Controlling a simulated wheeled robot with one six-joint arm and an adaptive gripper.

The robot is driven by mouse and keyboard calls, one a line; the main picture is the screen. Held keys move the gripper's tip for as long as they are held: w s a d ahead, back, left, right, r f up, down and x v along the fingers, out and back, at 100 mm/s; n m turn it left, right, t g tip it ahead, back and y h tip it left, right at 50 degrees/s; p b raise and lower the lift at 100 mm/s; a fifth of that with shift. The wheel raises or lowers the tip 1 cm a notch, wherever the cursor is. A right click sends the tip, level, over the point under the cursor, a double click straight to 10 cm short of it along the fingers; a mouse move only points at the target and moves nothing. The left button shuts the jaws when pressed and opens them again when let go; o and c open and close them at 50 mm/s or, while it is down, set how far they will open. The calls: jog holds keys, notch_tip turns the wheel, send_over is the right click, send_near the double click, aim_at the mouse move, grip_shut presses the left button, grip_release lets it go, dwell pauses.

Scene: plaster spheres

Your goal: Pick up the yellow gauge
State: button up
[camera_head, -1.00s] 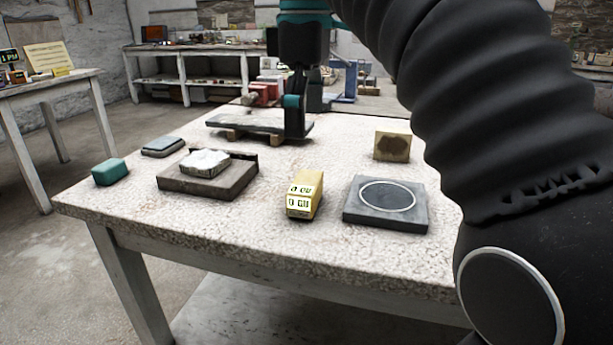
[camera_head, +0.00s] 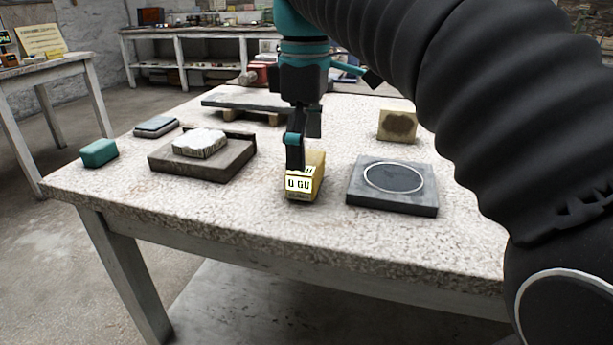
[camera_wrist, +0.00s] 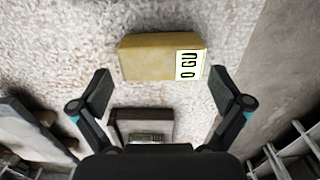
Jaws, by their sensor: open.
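The yellow gauge (camera_head: 301,186) is a small block with a white label of black characters on its near end. It lies on the speckled table, right of the middle. In the wrist view the gauge (camera_wrist: 150,58) lies just beyond the fingertips, roughly across the gap. My gripper (camera_wrist: 161,88) is open and empty, its two black fingers apart. In the head view my gripper (camera_head: 296,165) hangs right over the gauge, and a finger hides part of its top. I cannot tell the exact height gap.
Right of the gauge is a dark square plate (camera_head: 430,206) with a white ring. A beige block (camera_head: 397,125) stands behind it. Left are a grey slab (camera_head: 190,166) bearing a white lump, and a green block (camera_head: 99,153). The table front (camera_head: 250,225) is clear.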

aim_at(306, 171)
notch_tip(306, 171, down, 4)
jog(key=shift+s+f+b, duration=0.1)
jog(key=shift+f+b, duration=0.15)
jog(key=shift+b, duration=0.15)
jog(key=c, duration=0.9)
jog(key=shift+r, duration=0.1)
